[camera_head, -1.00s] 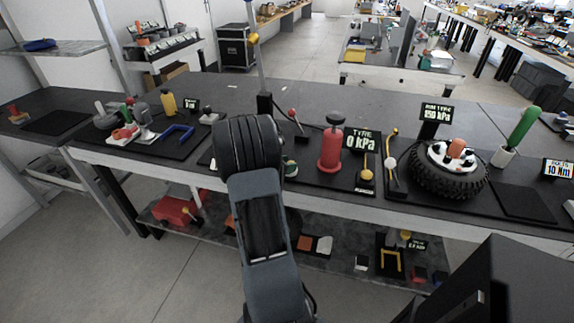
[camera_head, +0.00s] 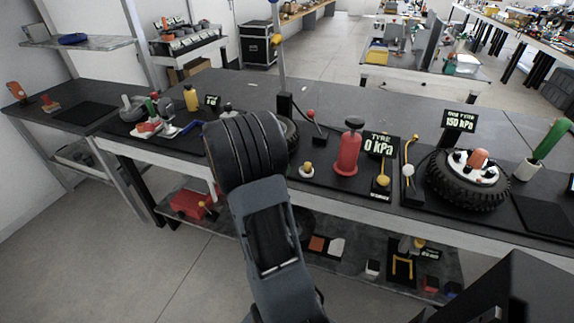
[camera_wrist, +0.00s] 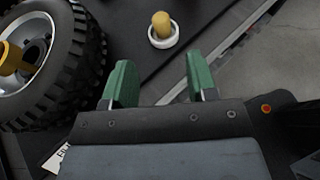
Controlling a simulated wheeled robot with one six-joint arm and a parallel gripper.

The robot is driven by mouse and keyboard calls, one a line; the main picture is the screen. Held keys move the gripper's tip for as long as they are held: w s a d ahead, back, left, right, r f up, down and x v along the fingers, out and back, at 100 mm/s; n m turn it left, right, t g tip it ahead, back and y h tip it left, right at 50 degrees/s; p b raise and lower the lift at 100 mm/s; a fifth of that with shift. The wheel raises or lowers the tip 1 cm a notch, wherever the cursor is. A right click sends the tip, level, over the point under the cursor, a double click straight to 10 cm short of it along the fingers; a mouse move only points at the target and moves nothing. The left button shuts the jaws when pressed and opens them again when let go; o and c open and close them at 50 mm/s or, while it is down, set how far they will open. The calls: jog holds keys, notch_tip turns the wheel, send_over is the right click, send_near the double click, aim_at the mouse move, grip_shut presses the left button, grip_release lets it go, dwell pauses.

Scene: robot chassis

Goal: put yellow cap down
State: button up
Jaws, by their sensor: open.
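The yellow cap (camera_head: 306,167) stands upright on the dark bench top near its front edge, just right of my arm. Its lower part is a white ring. It also shows at the top of the wrist view (camera_wrist: 161,25), apart from my fingers. My gripper (camera_wrist: 160,83) is open, with two green fingers well apart and nothing between them. In the head view my own arm hides the gripper.
A black tyre on a silver wheel (camera_wrist: 62,72) lies close left of my fingers, partly hidden behind my arm in the head view. A red pump (camera_head: 349,150) and a "0 kPa" sign (camera_head: 381,145) stand right of the cap. The bench's front edge is close.

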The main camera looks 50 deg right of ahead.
jog(key=s+a+r+m+t+y, duration=0.1)
jog(key=a+m+y, duration=0.3)
jog(key=a, duration=0.7)
jog(key=s+a+r+m+t+y, duration=0.1)
jog(key=a+m+t+y, duration=0.3)
jog(key=a, duration=0.7)
jog(key=s+a+r+m+t+y, duration=0.1)
jog(key=a+m+y, duration=0.4)
jog(key=a, duration=0.6)
jog(key=shift+s+a+r+m+t, duration=0.2)
jog(key=shift+s+a+m+t, duration=0.1)
jog(key=shift+s+m+t, duration=0.45)
jog(key=shift+s, duration=0.2)
